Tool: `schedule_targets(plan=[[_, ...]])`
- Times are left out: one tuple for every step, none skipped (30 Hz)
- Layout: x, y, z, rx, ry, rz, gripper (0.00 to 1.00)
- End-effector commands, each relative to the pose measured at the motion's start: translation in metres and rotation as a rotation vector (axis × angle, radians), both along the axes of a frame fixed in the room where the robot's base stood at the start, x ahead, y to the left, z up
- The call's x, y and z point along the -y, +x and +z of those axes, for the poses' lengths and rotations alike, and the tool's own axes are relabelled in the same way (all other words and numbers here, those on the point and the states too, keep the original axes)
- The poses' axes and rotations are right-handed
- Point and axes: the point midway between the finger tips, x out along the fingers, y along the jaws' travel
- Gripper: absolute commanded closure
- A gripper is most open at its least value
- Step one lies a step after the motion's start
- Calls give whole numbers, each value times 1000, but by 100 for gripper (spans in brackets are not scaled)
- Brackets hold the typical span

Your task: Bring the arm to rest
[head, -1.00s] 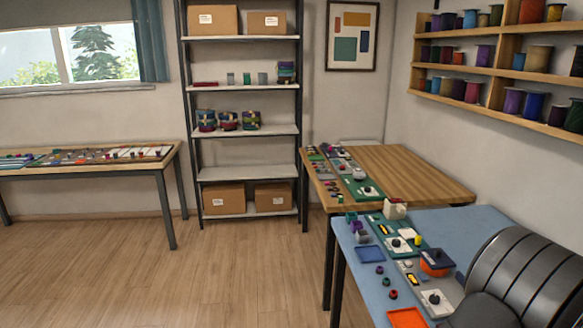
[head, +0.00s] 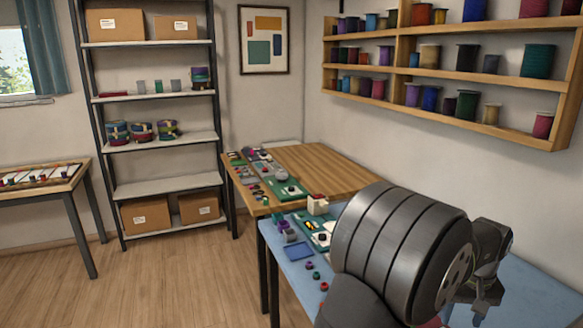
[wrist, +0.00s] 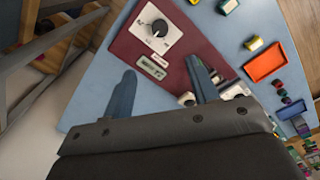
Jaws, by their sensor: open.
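My gripper (wrist: 163,72) is open in the wrist view, its two dark fingers apart with nothing between them. Below it is the blue-topped table (wrist: 92,85) with a maroon board (wrist: 128,50). The board bears a white panel with a dark knob (wrist: 158,27) and a small display (wrist: 152,66). In the head view my gripper (head: 482,292) is small and partly hidden beside my large dark arm links, over the blue table (head: 540,298). I cannot tell its height above the table.
An orange tray (wrist: 264,63) and several small coloured parts lie on the blue table. A blue tray (head: 299,251) lies at its left side. A wooden table (head: 325,170) stands behind. Spool shelves (head: 450,75) hang on the right wall. Floor at the left is clear.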

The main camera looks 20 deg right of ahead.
Motion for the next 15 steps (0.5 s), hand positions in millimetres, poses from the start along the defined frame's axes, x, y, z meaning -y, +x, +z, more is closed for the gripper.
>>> schedule_targets(plan=[[0, 0, 11, 1, -3, 0, 46], [-1, 0, 2, -1, 4, 0, 46], [-1, 0, -9, -2, 7, 0, 46], [-1, 0, -15, -2, 6, 0, 46], [-1, 0, -21, -2, 6, 0, 46], [-1, 0, -30, -2, 6, 0, 46], [-1, 0, -36, -2, 6, 0, 46], [-1, 0, -41, -2, 5, 0, 46], [-1, 0, -49, -2, 5, 0, 46], [-1, 0, -56, -2, 5, 0, 46], [-1, 0, -62, -2, 6, 0, 46], [-1, 0, -70, -2, 5, 0, 46], [-1, 0, -76, -1, 6, 0, 46], [-1, 0, -82, -1, 6, 0, 46], [-1, 0, -90, -2, 5, 0, 46]])
